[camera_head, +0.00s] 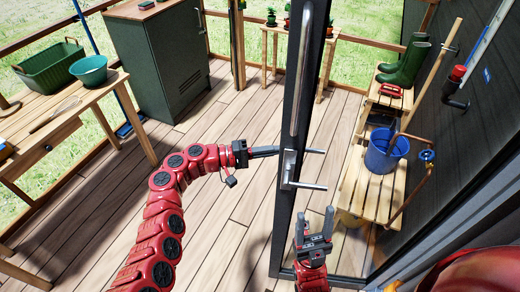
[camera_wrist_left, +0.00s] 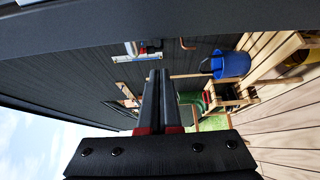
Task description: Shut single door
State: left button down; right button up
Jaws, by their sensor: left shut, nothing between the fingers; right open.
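The single door (camera_head: 285,225) is a dark-framed door standing open over the wooden deck. Its narrow upright stile runs down the middle of the head view. A silver lever handle (camera_head: 308,186) sticks out to the right from a plate on that stile. My left gripper (camera_head: 275,151) is shut and empty, at the stile just above the lever's height. I cannot tell whether its tips touch the door. Its closed fingers also show in the left wrist view (camera_wrist_left: 158,95). My right gripper (camera_head: 314,213) is open and empty, pointing up, below and right of the handle.
A wooden table (camera_head: 60,130) with a green basket (camera_head: 52,70) and a bowl (camera_head: 90,70) stands left. A green cabinet (camera_head: 160,60) is behind. A blue bucket (camera_head: 385,155) and boots (camera_head: 405,63) stand on wooden shelving at right. The deck between is clear.

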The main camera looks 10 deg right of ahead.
pick_arm(q)
jog(key=s+p, duration=0.1)
jog(key=s, duration=0.1)
jog(key=s+a+p, duration=0.1)
jog(key=shift+s+a, duration=0.1)
jog(key=shift+s, duration=0.3)
dwell(0.4)
